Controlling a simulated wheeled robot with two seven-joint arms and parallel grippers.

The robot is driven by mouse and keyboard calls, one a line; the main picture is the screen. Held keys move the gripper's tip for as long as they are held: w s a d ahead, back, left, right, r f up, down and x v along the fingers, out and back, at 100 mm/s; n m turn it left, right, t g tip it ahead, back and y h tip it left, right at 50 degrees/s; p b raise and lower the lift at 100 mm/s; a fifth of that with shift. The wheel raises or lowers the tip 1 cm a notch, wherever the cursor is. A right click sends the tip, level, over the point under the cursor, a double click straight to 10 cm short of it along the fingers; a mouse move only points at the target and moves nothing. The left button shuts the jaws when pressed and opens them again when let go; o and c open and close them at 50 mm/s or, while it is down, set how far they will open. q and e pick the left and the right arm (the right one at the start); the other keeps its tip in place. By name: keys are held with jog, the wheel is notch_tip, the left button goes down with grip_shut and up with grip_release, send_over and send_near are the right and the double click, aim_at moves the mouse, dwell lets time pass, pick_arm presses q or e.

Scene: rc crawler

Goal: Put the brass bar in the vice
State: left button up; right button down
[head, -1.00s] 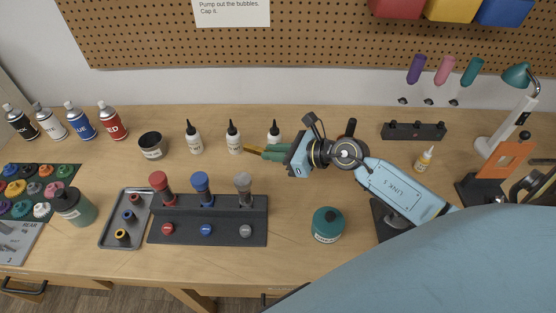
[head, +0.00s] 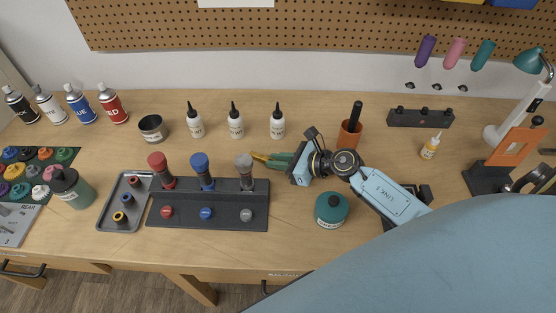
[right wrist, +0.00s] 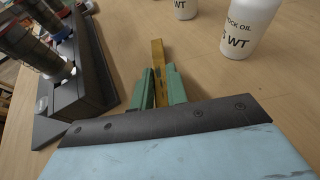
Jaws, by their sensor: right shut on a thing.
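The brass bar (head: 259,156) is a short yellow-gold bar held in the green fingers of my right gripper (head: 275,160). In the right wrist view the bar (right wrist: 157,52) sticks out forward between the shut fingers (right wrist: 160,85). In the head view the bar's tip is beside the right end of the black rack, near the grey-capped shock; its height above the table is hard to tell. A dark object (head: 425,194), possibly the vice, shows only partly behind my right arm. My left gripper is out of view.
The black rack (head: 258,213) holds red, blue and grey shocks. White oil bottles (head: 277,122) stand behind the bar. A teal jar (head: 331,209) sits in front of my right gripper, and an orange cup (head: 349,135) behind it. Bare table lies between bottles and orange cup.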

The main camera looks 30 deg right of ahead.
jog(key=c, duration=1.4)
grip_release()
jog(key=shift+f, duration=0.1)
